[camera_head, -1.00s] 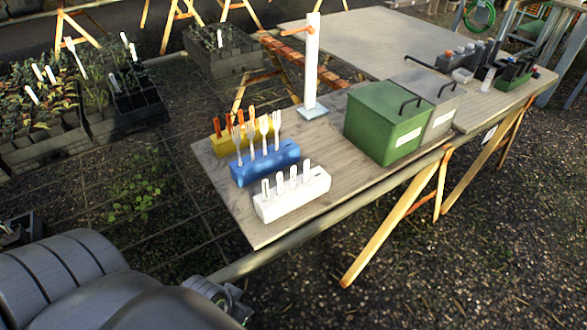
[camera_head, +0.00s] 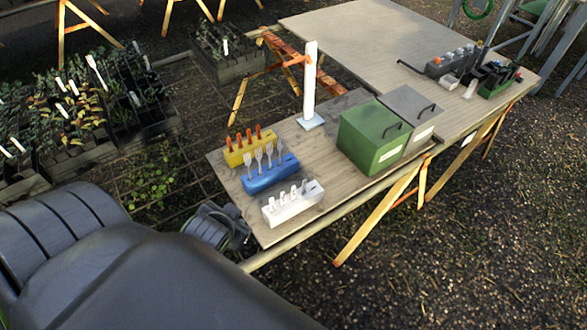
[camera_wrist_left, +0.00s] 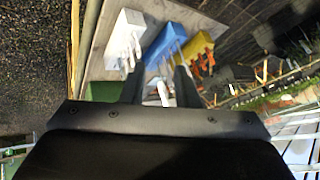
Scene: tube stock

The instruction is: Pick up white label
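Several white labels (camera_head: 283,198) stand upright in a white block (camera_head: 312,203) near the front left corner of the table. In the left wrist view the labels (camera_wrist_left: 124,57) and the white block (camera_wrist_left: 129,23) show beyond the fingers, up and to the left. My left gripper (camera_wrist_left: 160,84) is open, with two dark fingers apart and nothing held between them. In the head view its arm covers the lower left, with the wrist beside the table's left edge, apart from the labels; the fingertips are not clear there. My right gripper is not in view.
A blue block (camera_head: 272,181) with pale forks and a yellow block (camera_head: 237,157) with orange-handled tools stand behind the white one. A white post (camera_head: 309,85) and a green box (camera_head: 366,138) stand further along the wooden table (camera_head: 228,172). Plant trays lie left.

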